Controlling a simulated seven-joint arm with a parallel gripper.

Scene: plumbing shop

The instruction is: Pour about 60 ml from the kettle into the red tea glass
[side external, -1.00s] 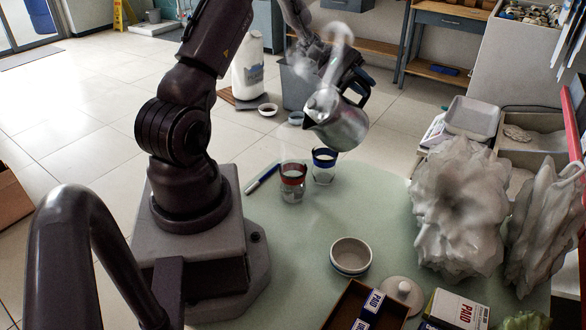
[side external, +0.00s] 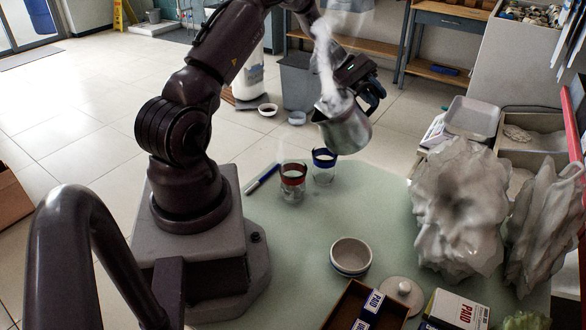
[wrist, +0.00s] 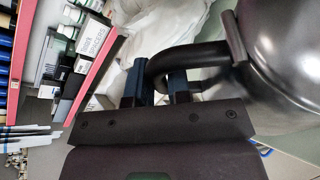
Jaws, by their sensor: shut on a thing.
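The steel kettle (side external: 346,128) is held up in the air above the far part of the round green table, with steam rising from it. My gripper (wrist: 160,88) is shut on the kettle's black handle, which shows in the wrist view. In the side view my gripper (side external: 368,88) is behind the kettle's upper right. The red tea glass (side external: 292,182), clear with a red band, stands upright on the table, below and left of the kettle. A blue-banded glass (side external: 323,166) stands close to its right, nearly beneath the kettle. No stream of liquid shows.
A blue pen (side external: 262,178) lies left of the glasses. A white bowl (side external: 351,256), a lid (side external: 402,292) and a brown tray (side external: 350,300) are nearer the front. Large pale rock-like pieces (side external: 455,210) stand at right. The table's middle is clear.

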